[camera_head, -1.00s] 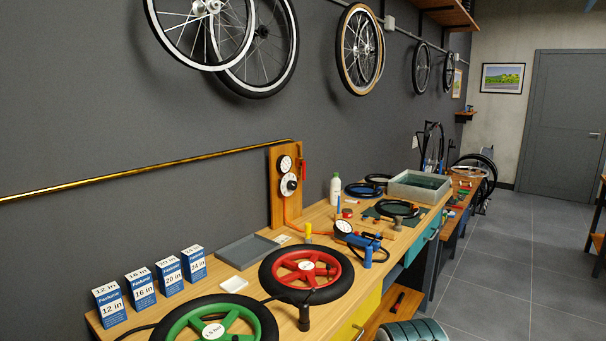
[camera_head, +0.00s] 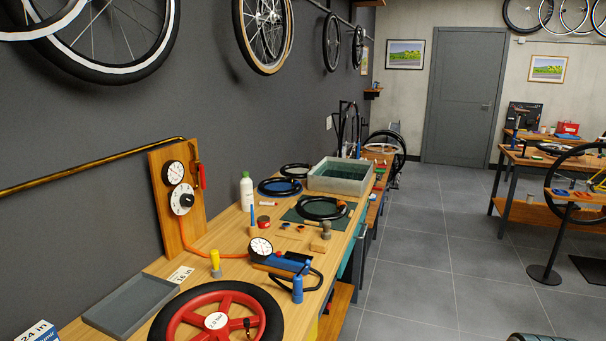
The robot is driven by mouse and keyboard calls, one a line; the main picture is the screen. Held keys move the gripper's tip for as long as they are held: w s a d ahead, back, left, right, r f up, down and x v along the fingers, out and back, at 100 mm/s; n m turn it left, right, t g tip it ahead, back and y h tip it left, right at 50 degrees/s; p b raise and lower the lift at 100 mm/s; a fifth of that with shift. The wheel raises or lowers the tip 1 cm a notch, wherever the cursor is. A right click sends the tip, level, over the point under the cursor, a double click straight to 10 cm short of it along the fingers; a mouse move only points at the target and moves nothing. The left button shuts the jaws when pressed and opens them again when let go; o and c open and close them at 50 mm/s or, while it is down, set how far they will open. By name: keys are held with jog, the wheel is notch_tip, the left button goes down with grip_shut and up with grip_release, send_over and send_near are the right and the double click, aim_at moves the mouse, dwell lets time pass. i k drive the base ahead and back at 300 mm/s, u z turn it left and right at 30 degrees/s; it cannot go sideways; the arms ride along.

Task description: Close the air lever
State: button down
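An upright wooden board (camera_head: 165,215) stands at the back of the bench against the dark wall. It carries two round white dials, an upper gauge (camera_head: 175,172) and a lower dial (camera_head: 182,199). A small red lever (camera_head: 201,177) sits at the board's upper right edge, by the end of the brass pipe (camera_head: 90,166). The lever looks roughly vertical, hanging down, but it is small and seen at an angle. An orange hose (camera_head: 205,253) runs from the board to a gauge (camera_head: 261,247) on the bench. My gripper is not in view.
The bench holds a red wheel (camera_head: 180,318), a grey tray (camera_head: 130,303), a blue pump (camera_head: 298,285), a white bottle (camera_head: 247,191), black tyres and a metal basin (camera_head: 340,177). Open floor (camera_head: 420,270) lies right of the bench. More benches stand far right.

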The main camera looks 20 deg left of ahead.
aim_at(201, 167)
jog(key=z, duration=0.25)
jog(key=i, duration=0.85)
jog(key=u, duration=0.65)
jog(key=i, duration=0.8)
jog(key=u, duration=0.8)
